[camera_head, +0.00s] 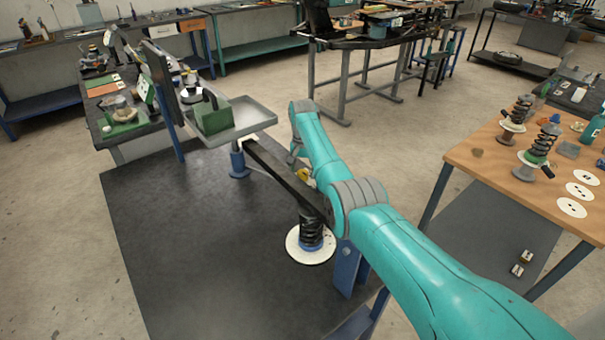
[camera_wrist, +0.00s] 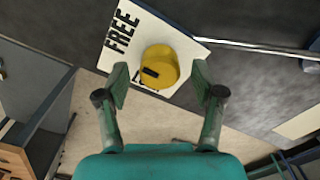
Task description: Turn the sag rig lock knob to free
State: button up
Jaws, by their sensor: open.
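The yellow round lock knob (camera_wrist: 167,62) shows in the wrist view on a white label plate (camera_wrist: 190,45). The word FREE is printed at its upper left, running sideways. Other lettering below the knob is mostly covered. A short black mark sits on the knob's lower left part. My gripper (camera_wrist: 159,78) is open, with one finger to each side of the knob's lower edge and a gap on both sides. In the head view a small part of the knob (camera_head: 303,175) shows beside my teal arm, on the rig's dark beam (camera_head: 272,172).
A black coil spring (camera_head: 311,228) stands under the beam on a white disc (camera_head: 297,249). A grey tray (camera_head: 245,118) with a green block is at the rig's left end. A wooden table (camera_head: 475,150) with spring units stands at right. The dark mat (camera_head: 190,260) is clear at left.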

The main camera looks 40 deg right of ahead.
aim_at(303, 172)
notch_tip(303, 172, up, 11)
dwell(0.3)
jog(key=shift+d+f, duration=0.1)
jog(key=shift+f, duration=0.05)
dwell(0.4)
